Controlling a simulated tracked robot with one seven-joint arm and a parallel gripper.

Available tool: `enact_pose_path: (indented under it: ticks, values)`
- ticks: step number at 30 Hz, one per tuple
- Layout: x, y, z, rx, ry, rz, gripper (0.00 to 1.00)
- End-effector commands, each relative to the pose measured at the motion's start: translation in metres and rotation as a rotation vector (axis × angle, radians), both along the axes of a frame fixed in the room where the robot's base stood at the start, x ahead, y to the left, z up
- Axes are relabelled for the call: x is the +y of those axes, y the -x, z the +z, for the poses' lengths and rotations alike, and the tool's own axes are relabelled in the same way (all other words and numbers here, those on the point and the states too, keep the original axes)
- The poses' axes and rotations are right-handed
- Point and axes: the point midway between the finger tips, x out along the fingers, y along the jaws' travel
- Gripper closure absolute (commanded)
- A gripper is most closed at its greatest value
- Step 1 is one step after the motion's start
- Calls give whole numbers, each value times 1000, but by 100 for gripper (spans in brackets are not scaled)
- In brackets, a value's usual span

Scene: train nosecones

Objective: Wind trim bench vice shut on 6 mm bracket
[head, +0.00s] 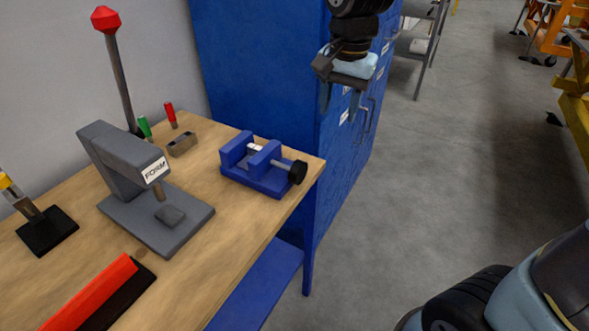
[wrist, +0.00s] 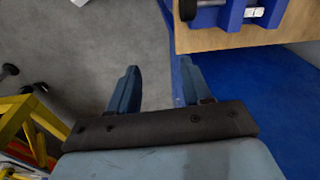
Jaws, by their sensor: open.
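The blue bench vice (head: 257,170) sits near the right end of the wooden bench in the head view. Its black handle knob (head: 298,172) sticks out on the right side. A small pale piece (head: 255,147) shows between the vice jaws; I cannot tell whether both jaws touch it. In the wrist view the vice (wrist: 236,14), its dark knob (wrist: 187,9) and the pale piece (wrist: 254,12) show at the top edge, partly cut off. My gripper (head: 340,100) is open and empty, off the bench end, right of and higher than the vice. Its fingers show in the wrist view (wrist: 158,80).
The wooden bench (head: 215,262) carries a grey press marked FORM (head: 125,165), a small grey-brown block (head: 182,144), red (head: 170,112) and green (head: 145,127) handles, and a red bar (head: 90,295). A blue cabinet (head: 255,70) stands behind. Open floor (head: 440,150) lies right.

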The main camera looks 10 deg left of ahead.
Motion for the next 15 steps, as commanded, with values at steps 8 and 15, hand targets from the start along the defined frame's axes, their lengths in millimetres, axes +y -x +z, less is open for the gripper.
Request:
enact_pose_path:
  ticks: [8,15]
  values:
    - [70,3,-32,83,37,-68,51]
    - [82,6,-45,97,47,-87,51]
